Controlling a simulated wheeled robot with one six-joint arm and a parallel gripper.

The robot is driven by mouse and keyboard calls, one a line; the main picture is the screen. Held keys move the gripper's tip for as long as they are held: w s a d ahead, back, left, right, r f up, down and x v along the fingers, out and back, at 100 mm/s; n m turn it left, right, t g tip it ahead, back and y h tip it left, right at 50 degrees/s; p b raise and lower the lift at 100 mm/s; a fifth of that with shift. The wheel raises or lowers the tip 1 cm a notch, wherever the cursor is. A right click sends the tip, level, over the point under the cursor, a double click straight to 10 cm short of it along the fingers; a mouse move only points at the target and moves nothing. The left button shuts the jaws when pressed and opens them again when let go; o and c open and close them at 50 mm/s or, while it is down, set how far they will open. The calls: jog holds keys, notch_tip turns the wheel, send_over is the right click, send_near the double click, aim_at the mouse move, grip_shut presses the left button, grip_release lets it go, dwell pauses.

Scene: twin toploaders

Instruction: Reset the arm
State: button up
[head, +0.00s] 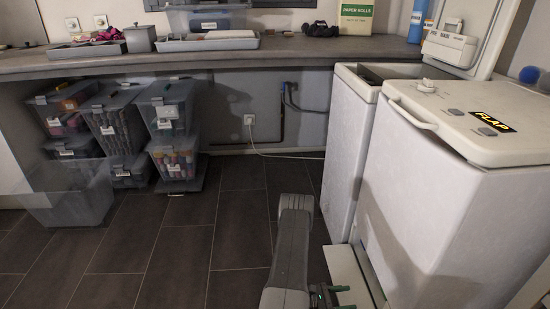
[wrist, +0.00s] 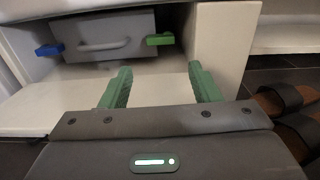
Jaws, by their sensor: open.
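My gripper (wrist: 162,82) shows in the wrist view with its two green fingers spread apart and nothing between them. Past the fingertips is a pale open compartment (wrist: 225,45) holding a grey box (wrist: 108,40) with a bar handle. A blue tab (wrist: 49,49) is at the box's left and a green tab (wrist: 160,39) at its right. In the head view my gripper (head: 330,296) is at the bottom edge, low beside the near white toploader (head: 425,190), partly cut off. My grey arm reaches down there.
The near toploader's lid (head: 470,110) is shut and bears a FLAP label. The far toploader (head: 350,140) has its lid up. A pale panel (head: 345,270) juts out low by the near one. Stacked bins (head: 115,120) stand under the counter (head: 280,52).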

jog(key=d+b, duration=0.1)
jog(key=d, duration=0.3)
jog(key=d+b, duration=0.1)
jog(key=d, duration=0.3)
jog(key=w+d+b, duration=0.1)
jog(key=d+b, duration=0.1)
jog(key=d, duration=0.2)
jog(key=shift+d+f, duration=0.1)
jog(key=shift+d, duration=0.3)
jog(key=m, duration=0.2)
jog(key=r+m+p, duration=0.1)
jog(key=m, duration=0.1)
jog(key=shift+s, duration=0.15)
jog(key=shift+m, duration=0.4)
jog(key=a+p, duration=0.1)
jog(key=a, duration=0.3)
jog(key=a+p, duration=0.1)
jog(key=a, duration=0.4)
jog(key=s+a+p, duration=0.1)
jog(key=a+p, duration=0.1)
jog(key=a, duration=0.2)
jog(key=shift+s+a+f, duration=0.1)
jog(key=shift+a, duration=0.25)
